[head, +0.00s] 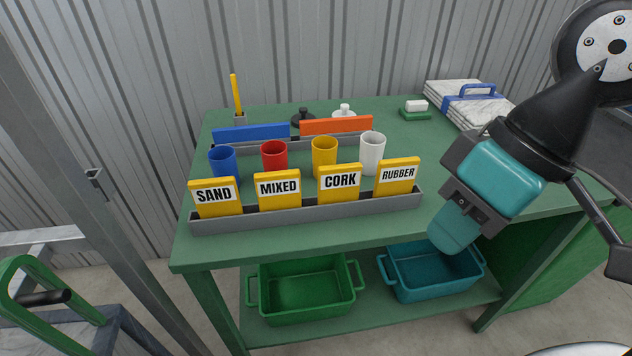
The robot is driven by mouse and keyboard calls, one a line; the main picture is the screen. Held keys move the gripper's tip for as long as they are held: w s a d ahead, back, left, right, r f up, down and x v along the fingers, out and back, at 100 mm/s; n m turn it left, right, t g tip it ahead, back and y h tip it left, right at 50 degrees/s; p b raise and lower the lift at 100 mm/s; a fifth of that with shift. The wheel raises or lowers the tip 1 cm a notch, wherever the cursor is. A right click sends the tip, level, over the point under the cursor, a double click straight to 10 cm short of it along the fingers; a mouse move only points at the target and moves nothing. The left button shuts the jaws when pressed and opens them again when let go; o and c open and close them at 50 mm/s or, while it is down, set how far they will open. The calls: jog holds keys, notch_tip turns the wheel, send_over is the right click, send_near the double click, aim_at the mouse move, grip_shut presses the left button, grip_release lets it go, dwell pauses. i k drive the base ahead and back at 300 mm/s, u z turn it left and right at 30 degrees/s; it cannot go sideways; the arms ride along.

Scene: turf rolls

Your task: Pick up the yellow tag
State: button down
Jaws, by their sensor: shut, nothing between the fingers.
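Several yellow tags stand upright in a grey rail (310,212) along the front of the green table. From left to right they read SAND (215,197), MIXED (279,190), CORK (340,184) and RUBBER (398,177). The pictures show more than one yellow tag. My gripper (452,237) hangs at the right, over the table's front right part, to the right of the rail's end and apart from the tags. Its teal fingers point down and look shut and empty; the far finger is mostly hidden.
Blue (222,163), red (274,157), yellow (324,156) and white (372,152) cups stand behind the tags. Blue (251,132) and orange (336,125) tags stand farther back. Green (300,295) and teal (432,278) crates sit on the lower shelf.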

aim_at(275, 190)
jog(key=u, duration=1.6)
jog(key=k, duration=0.4)
jog(key=z, duration=1.35)
